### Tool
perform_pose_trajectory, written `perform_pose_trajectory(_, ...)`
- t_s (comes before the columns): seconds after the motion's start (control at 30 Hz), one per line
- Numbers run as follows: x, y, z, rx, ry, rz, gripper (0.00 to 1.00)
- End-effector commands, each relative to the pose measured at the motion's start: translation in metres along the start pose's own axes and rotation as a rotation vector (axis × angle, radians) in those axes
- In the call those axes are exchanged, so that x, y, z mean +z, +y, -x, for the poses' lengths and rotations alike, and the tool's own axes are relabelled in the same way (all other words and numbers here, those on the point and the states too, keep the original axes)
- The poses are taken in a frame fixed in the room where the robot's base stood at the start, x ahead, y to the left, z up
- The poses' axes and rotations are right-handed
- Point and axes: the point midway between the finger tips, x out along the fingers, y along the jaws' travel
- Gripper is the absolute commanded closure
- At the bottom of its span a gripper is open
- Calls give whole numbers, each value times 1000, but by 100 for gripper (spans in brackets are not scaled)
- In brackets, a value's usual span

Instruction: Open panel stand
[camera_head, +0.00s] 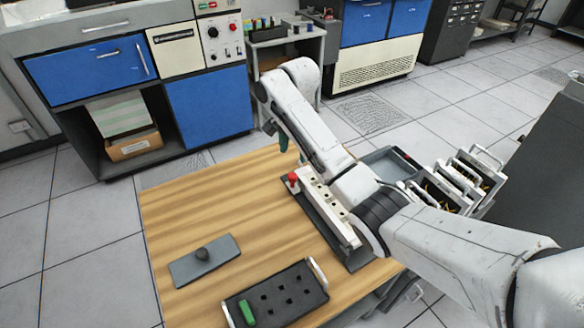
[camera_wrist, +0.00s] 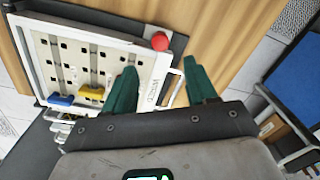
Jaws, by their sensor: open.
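The panel stand (camera_head: 325,205) is on the wooden table, a dark base with a white panel and a red ball knob (camera_head: 292,178) at its far end. My arm partly covers it in the head view. In the wrist view the white panel (camera_wrist: 100,60) shows rows of dark holes, a blue and a yellow piece, and the red knob at its edge. A white loop handle (camera_wrist: 173,88) sticks out from the panel. My gripper (camera_wrist: 165,78) is open, and its two green fingers appear either side of the handle. I cannot tell the depth between them.
A grey bin (camera_head: 390,163) and several handled panels (camera_head: 462,182) stand at right. The table's left side is clear.

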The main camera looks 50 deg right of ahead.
Motion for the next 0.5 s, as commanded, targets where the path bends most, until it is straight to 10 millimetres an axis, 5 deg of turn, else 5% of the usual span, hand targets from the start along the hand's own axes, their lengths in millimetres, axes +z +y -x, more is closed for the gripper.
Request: perform_pose_trajectory(0.5,0,1,-84,2,0,-1,43)
